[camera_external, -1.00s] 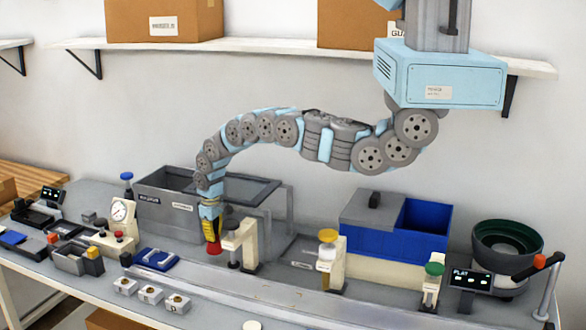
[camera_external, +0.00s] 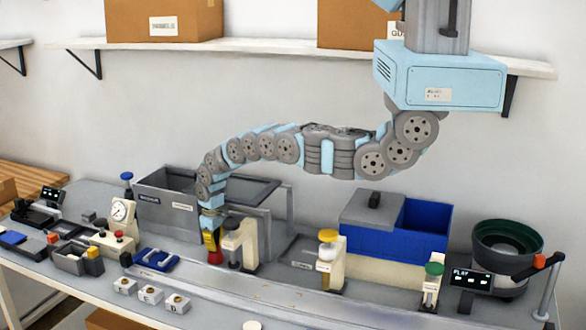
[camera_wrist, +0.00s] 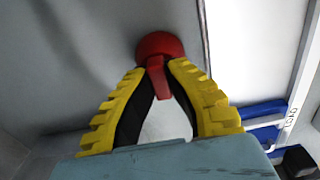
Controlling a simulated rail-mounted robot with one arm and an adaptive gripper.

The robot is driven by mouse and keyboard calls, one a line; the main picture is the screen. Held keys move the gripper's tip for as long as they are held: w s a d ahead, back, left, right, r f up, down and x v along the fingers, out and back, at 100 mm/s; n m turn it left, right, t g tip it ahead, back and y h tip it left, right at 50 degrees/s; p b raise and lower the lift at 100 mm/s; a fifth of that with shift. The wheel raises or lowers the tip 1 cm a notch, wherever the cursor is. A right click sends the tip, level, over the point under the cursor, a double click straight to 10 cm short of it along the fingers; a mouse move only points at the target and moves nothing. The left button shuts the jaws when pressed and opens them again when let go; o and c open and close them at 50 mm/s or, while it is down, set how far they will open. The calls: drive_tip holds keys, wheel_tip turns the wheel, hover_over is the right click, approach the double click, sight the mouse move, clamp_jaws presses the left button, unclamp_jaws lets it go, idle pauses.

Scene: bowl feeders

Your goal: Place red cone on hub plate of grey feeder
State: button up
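The red cone (camera_external: 215,258) is at the tips of my gripper (camera_external: 211,247), low over the bench beside a cream post fixture. In the wrist view my yellow-and-black fingers (camera_wrist: 160,72) close in on the narrow stem of the red cone (camera_wrist: 160,45), its wide round end facing away. Whether the cone touches a surface below is unclear. A grey open bin (camera_external: 160,205) stands behind my gripper. I cannot make out a hub plate or tell which unit is the grey feeder.
The cream post fixture (camera_external: 247,240) stands close to the right of my gripper. Small labelled blocks (camera_external: 150,294) line the front.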

drive_tip(key=o, duration=0.3)
wheel_tip(320, 180, up, 12)
drive_tip(key=shift+f+p, duration=0.2)
drive_tip(key=shift+p, duration=0.2)
drive_tip(key=shift+o, duration=1.4)
drive_tip(key=shift+r, duration=0.35)
